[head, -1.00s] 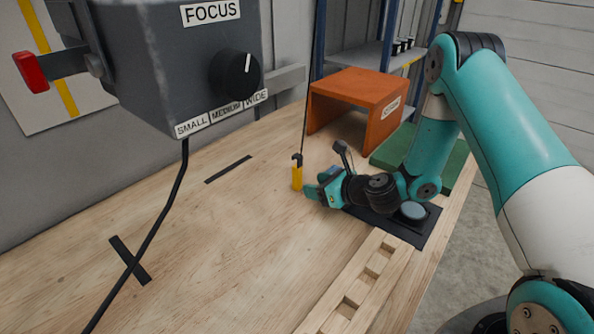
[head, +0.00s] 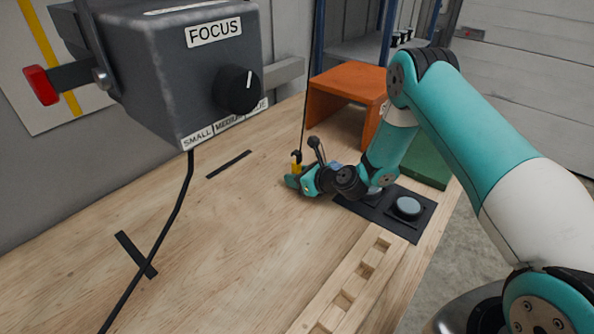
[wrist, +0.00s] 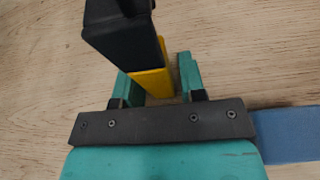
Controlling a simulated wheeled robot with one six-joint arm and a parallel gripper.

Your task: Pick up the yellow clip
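The yellow clip (head: 296,167) has a black top and stands upright on or just above the wooden table, below a thin dark cord. My gripper (head: 294,183) is low at the clip, its teal fingers partly covering the clip's lower part. In the wrist view, the yellow clip (wrist: 153,84) lies between the two teal fingers, with its black top toward the camera. My gripper (wrist: 156,78) is open around it. A narrow gap shows at the right finger; contact at the left finger cannot be made out.
A grey box labelled FOCUS (head: 170,75) with a knob and hanging black cable is at the upper left. An orange stand (head: 345,85) is behind the gripper. A black panel (head: 424,222) and slotted wooden strip (head: 345,285) are at right. Table at left is mostly clear.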

